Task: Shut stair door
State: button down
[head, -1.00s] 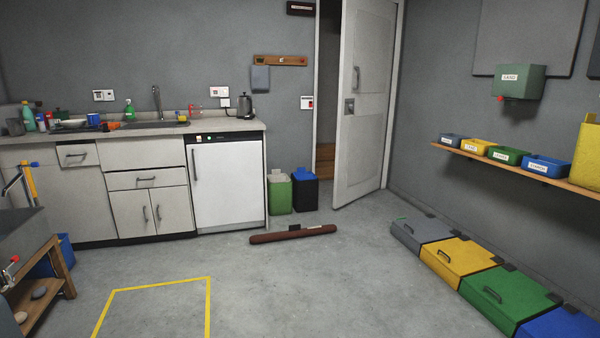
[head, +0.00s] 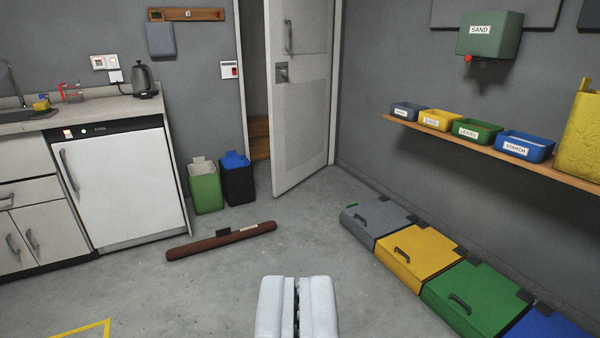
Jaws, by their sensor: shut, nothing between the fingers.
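The stair door (head: 300,120) is a light grey panelled door at the back, standing partly open into the room. It is hinged on its right side, and its free left edge is swung out toward me. It has a vertical pull handle (head: 288,37) and a latch plate (head: 281,72). Wooden stair steps (head: 260,138) show through the gap on its left. My gripper (head: 298,280) is at the bottom centre, shut and empty, well short of the door with floor between them.
A brown draught-stopper-like roll (head: 222,242) lies on the floor before the door. Green (head: 205,188) and black (head: 238,182) bins stand left of the doorway. Lidded floor boxes (head: 415,253) line the right wall below a shelf (head: 480,152).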

aim_at(299, 34)
jog(key=i, duration=1.9)
jog(key=i+u, duration=0.1)
jog(key=i, duration=0.4)
jog(key=i+l+u, duration=0.1)
jog(key=i, duration=0.35)
jog(key=i+l+u, duration=0.1)
jog(key=i, duration=0.4)
jog(key=i+l+u, duration=0.1)
jog(key=i, duration=0.35)
jog(key=i+l+u, duration=0.2)
jog(key=i, duration=0.15)
jog(key=i+l+u, duration=0.25)
jog(key=i, duration=0.1)
